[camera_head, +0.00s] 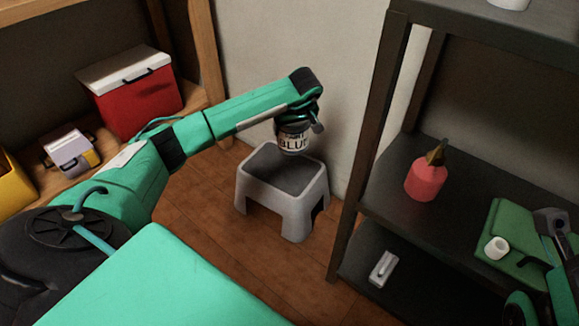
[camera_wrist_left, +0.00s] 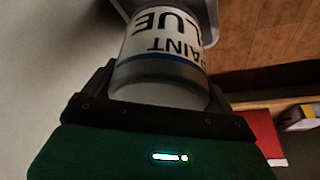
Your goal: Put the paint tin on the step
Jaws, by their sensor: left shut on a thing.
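The paint tin (camera_head: 293,138) is a grey can with a white label reading BLUE. My left gripper (camera_head: 301,120) is shut on it and holds it over the grey step (camera_head: 258,205). In the left wrist view the tin (camera_wrist_left: 165,50) sits between the two dark fingers, its label upside down in that picture. The step stands on the wooden floor against the wall. The gap between tin and step is hard to judge from here. My right gripper (camera_head: 551,228) is partly in view at the right edge, by the dark shelf; its fingers are unclear.
A dark shelf (camera_head: 352,140) stands right of the step, bearing a red bottle (camera_head: 425,180), a green item (camera_head: 505,225) and a small white object (camera_head: 383,268). A red cooler (camera_head: 135,95) sits on wooden shelving at left. Brown floor (camera_head: 200,240) is clear around the step.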

